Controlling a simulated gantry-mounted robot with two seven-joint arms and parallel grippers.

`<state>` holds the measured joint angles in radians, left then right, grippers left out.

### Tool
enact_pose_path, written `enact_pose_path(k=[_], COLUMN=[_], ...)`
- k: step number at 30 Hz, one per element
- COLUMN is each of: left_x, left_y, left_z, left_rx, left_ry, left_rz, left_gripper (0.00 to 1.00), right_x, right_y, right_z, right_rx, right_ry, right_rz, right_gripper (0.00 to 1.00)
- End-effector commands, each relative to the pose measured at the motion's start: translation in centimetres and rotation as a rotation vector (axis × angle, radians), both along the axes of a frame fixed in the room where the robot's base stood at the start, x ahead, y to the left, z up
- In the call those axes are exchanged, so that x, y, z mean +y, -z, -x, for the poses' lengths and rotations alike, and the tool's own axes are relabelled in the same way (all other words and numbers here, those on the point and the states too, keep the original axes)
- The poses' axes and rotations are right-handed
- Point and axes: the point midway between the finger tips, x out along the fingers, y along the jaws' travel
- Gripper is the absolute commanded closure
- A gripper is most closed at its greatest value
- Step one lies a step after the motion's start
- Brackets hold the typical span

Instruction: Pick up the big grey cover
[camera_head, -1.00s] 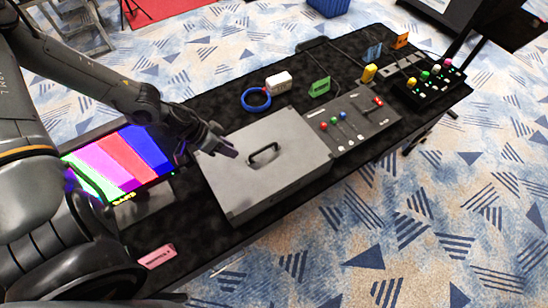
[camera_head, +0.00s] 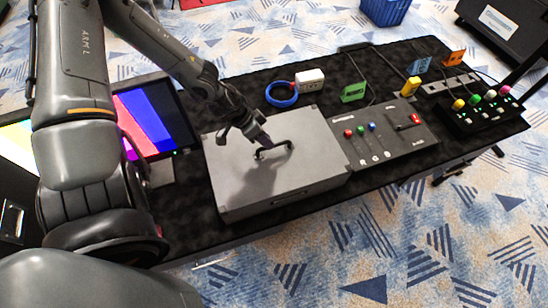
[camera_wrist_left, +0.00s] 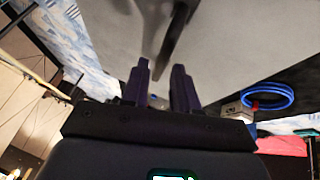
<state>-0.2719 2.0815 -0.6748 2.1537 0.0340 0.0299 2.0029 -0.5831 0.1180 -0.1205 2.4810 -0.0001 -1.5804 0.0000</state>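The big grey cover (camera_head: 285,185) is a flat box-like lid lying on the black table, with a dark bar handle (camera_head: 276,153) on top. My left gripper (camera_head: 262,141) is over the cover, its fingertips right at the handle. In the left wrist view, my left gripper's two dark fingers (camera_wrist_left: 161,75) are apart with a gap between them. The blurred dark handle (camera_wrist_left: 178,38) shows just beyond the tips, in front of the grey cover (camera_wrist_left: 250,40). I cannot tell whether the fingers touch the handle. My right gripper is not in view.
Right of the cover is a control panel (camera_head: 385,148) with coloured knobs. Behind are a blue cable coil (camera_head: 281,95), a white adapter (camera_head: 310,80) and a green tag (camera_head: 353,92). A colour-bar screen (camera_head: 150,120) stands left. A button box (camera_head: 480,115) is far right.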

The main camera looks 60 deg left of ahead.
Motion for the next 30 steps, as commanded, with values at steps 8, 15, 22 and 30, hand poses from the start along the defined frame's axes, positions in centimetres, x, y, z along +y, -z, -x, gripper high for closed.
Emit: enact_pose_path(k=[8, 15, 22, 30], left_x=[-0.4, -0.9, -1.1, -1.1], left_y=[2.4, 3.9, 4.2, 4.2], left_z=[-1.2, -2.3, -2.6, -2.6], left_rx=[0.004, 0.002, -0.001, -0.001], left_ry=[0.001, 0.002, 0.001, 0.001], left_rz=[0.000, 0.000, 0.001, 0.002], left_gripper=[0.71, 0.71, 0.71, 0.88], right_x=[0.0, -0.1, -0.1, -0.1], right_y=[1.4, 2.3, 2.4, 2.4], right_z=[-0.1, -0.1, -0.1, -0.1], right_rx=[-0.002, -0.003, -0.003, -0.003], right_ry=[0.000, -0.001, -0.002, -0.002], right_rz=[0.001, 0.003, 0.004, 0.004], right_gripper=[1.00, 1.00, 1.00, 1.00])
